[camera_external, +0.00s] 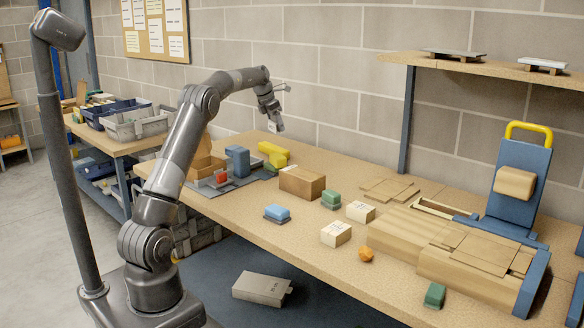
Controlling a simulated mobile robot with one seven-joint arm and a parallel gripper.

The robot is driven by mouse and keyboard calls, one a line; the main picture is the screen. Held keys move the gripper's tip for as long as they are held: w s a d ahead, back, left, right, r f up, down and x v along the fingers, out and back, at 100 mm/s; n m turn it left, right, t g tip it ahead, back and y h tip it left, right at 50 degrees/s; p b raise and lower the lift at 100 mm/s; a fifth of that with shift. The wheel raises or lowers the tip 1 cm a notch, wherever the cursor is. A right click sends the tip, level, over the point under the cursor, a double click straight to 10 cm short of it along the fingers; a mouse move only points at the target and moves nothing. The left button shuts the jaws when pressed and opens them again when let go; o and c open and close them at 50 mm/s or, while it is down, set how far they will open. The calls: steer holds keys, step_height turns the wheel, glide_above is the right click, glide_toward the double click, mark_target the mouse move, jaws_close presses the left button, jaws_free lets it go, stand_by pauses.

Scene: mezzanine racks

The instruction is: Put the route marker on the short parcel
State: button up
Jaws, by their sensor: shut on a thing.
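My gripper (276,124) is raised above the back left of the workbench, pointing down near the wall. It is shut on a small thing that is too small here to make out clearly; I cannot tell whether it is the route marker. A brown cardboard box (302,184) stands on the bench, below and right of the gripper. Two small pale boxes with light tops, one nearer (335,234) and one farther (360,212), stand to its right. I cannot tell for certain which of these is the short parcel. The gripper is apart from all of them.
Yellow (273,154), blue (277,213), green (331,198) and orange (366,254) pieces lie about the bench (225,228). A grey tray (205,184) with blocks is at left. Large flat cartons (455,250) and a blue stand with a yellow handle (520,180) fill the right.

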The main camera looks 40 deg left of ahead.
steer(key=s+d+f, duration=0.1)
steer(key=s+d, duration=0.2)
steer(key=d, duration=1)
steer(key=s+d+f, duration=0.1)
steer(key=s+d, duration=0.1)
steer(key=d, duration=1)
glide_toward(307, 171)
steer(key=shift+w+d+f+m, duration=0.2)
steer(key=shift+w+d+f, duration=0.1)
steer(key=shift+w, duration=0.1)
steer(key=shift+w+d+f+m, duration=0.2)
steer(key=shift+w+f, duration=0.05)
steer(key=shift+w, duration=0.15)
steer(key=shift+f, duration=2.05)
steer(key=shift+f, duration=0.2)
steer(key=o, duration=1)
